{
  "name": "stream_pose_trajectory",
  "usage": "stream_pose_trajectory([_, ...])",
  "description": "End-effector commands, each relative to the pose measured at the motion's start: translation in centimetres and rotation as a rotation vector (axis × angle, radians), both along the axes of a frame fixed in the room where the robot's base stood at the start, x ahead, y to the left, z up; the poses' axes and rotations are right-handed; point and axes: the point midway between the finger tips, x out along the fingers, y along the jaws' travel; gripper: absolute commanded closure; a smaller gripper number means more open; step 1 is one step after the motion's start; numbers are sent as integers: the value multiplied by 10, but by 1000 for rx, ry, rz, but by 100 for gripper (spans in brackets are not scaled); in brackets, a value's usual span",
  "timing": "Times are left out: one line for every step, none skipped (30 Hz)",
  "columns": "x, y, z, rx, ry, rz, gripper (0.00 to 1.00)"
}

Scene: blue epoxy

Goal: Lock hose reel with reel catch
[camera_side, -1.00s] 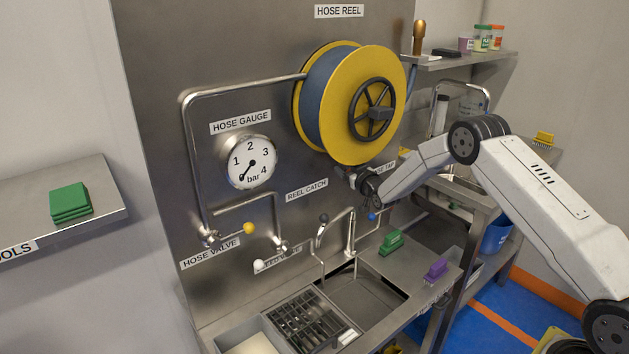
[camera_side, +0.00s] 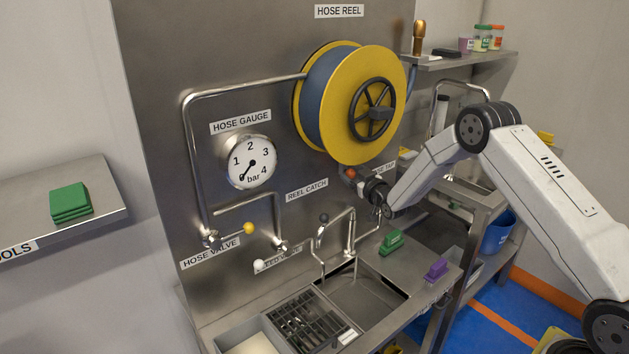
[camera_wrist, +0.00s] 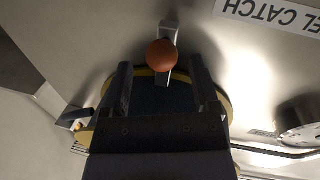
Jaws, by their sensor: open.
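The yellow hose reel (camera_side: 382,72) with blue hose and a black handwheel is on the steel wall panel. The reel catch (camera_side: 350,174) shows as a small red-orange ball just below the reel, right of the REEL CATCH label (camera_side: 307,190). In the wrist view its orange ball (camera_wrist: 161,54) sits on a short grey metal lever (camera_wrist: 169,30). My gripper (camera_side: 362,184) is beside the ball in the side view. In the wrist view my gripper (camera_wrist: 161,70) is open, with a finger on each side of the ball and gaps between. Whether the catch engages the reel cannot be told.
The hose gauge (camera_side: 251,161) and bent pipes are left of the catch. A yellow-knobbed valve (camera_side: 249,228) is lower left. Below are a tap (camera_side: 351,232), a sink (camera_side: 368,297) and a green block (camera_side: 391,242). A shelf (camera_side: 465,60) stands at the right.

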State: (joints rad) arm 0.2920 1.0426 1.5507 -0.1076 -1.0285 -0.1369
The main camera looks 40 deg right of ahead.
Motion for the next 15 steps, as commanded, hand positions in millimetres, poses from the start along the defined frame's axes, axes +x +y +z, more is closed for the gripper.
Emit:
stream_pose_trajectory([-6,1,0,0,1,-1,22])
stream_pose_trajectory([-8,1,0,0,0,-1,22])
stream_pose_trajectory([-12,2,1,0,1,-1,22])
stream_pose_trajectory([-15,2,1,0,0,-2,22])
stream_pose_trajectory([-18,3,1,0,-1,-2,22])
stream_pose_trajectory([-21,3,1,0,-1,-2,22])
stream_pose_trajectory([-23,4,1,0,0,-2,22])
stream_pose_trajectory([-25,4,0,0,0,-2,22])
stream_pose_trajectory([-27,4,1,0,-2,-3,22])
stream_pose_trajectory([-29,5,1,0,-2,-3,22])
stream_pose_trajectory([-31,5,1,0,-2,-3,22])
stream_pose_trajectory([-32,5,1,0,-2,-3,22])
stream_pose_trajectory([-33,5,1,0,-2,-3,22])
stream_pose_trajectory([-34,6,1,0,-2,-3,22])
stream_pose_trajectory([-35,6,1,0,-2,-3,22])
